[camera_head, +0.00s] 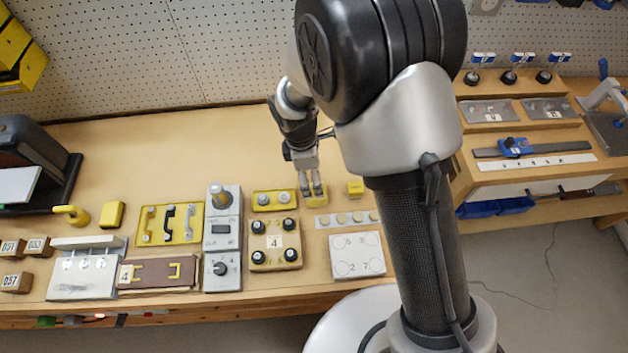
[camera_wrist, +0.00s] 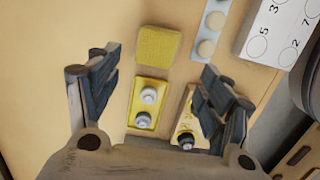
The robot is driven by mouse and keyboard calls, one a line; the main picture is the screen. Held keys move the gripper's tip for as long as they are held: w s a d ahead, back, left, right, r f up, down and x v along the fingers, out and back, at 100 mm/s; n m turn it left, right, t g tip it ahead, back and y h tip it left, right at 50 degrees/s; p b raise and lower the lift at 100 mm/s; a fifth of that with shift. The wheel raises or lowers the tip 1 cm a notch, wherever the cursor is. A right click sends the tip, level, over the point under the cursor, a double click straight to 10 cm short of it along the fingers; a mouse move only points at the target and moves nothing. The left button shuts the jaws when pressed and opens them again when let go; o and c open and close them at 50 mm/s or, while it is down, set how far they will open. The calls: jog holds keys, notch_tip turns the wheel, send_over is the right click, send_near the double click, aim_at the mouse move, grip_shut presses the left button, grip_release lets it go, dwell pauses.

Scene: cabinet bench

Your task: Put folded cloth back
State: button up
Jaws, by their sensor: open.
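A yellow square pad, which looks like the folded cloth (camera_wrist: 158,46), lies flat on the wooden bench in the wrist view. In the head view the cloth (camera_head: 316,202) is partly hidden behind my fingers. My gripper (camera_head: 316,190) points down over it, its fingers spread wide. In the wrist view my gripper (camera_wrist: 160,66) has nothing between its fingers, and the cloth appears just beyond the fingertips. I cannot tell the exact height of the fingertips above it.
A yellow plate with two knobs (camera_head: 275,200) is left of the cloth. A four-knob box (camera_head: 275,246), a strip with round discs (camera_head: 346,219) and a white numbered board (camera_head: 357,254) are nearer the front. A small yellow block (camera_head: 355,188) lies to the right. Bare bench lies behind.

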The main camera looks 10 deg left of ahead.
jog(key=s+d+r+m+t, duration=0.1)
jog(key=d+r+m, duration=0.25)
jog(key=r, duration=0.35)
jog(key=s+d+r+m+y, duration=0.1)
jog(key=s+d+r+m, duration=0.15)
jog(key=d+r, duration=0.4)
jog(key=s+d+r+m+t, duration=0.1)
jog(key=d+r+m, duration=0.25)
jog(key=r, duration=0.45)
jog(key=s+d+r+m+t, duration=0.1)
jog(key=s+d+r+m, duration=0.2)
jog(key=s+d+m, duration=0.1)
jog(key=s+d+r+m+t, duration=0.1)
jog(key=s+d+r+m, duration=0.3)
jog(key=s+m, duration=0.3)
jog(key=s, duration=0.2)
jog(key=shift+s+d, duration=0.15)
jog(key=shift+s, duration=0.15)
jog(key=shift+m, duration=0.25)
